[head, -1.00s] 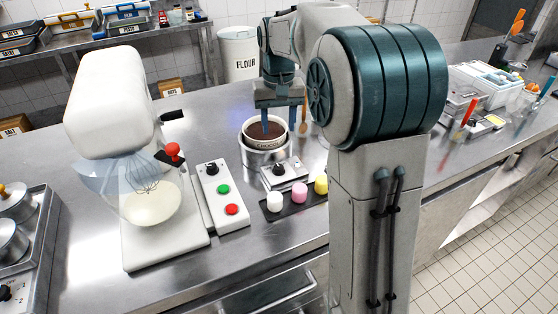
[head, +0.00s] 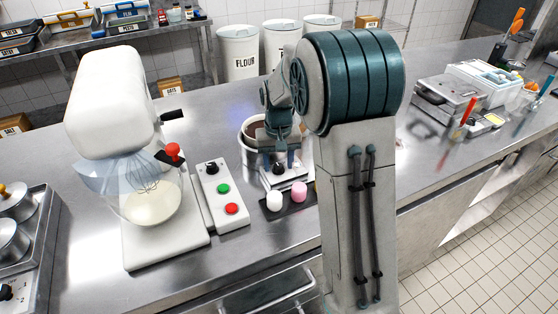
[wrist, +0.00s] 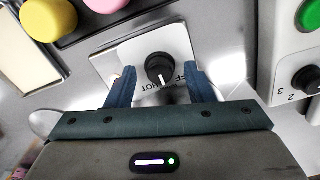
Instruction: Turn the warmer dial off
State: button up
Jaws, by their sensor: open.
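The warmer dial (wrist: 160,68) is a black knob with a white pointer line on a pale plate (wrist: 115,62) with lettering, of which "HOT" can be read. In the head view the dial (head: 279,168) sits at the front of the round warmer (head: 247,152). My gripper (wrist: 160,80) is open, with one blue finger on each side of the dial and visible gaps between. In the head view my gripper (head: 277,160) is over the warmer's front, partly covering the dial and the dark-filled pot (head: 256,126).
A mixer control box (head: 219,197) with green and red buttons stands left. The mixer (head: 112,102) is further left.

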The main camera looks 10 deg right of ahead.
jog(key=c, duration=1)
jog(key=shift+n, duration=0.3)
jog(key=n, duration=0.5)
jog(key=shift+b, duration=0.35)
jog(key=n, duration=0.6)
jog(key=shift+r, duration=0.1)
jog(key=shift+n, duration=0.3)
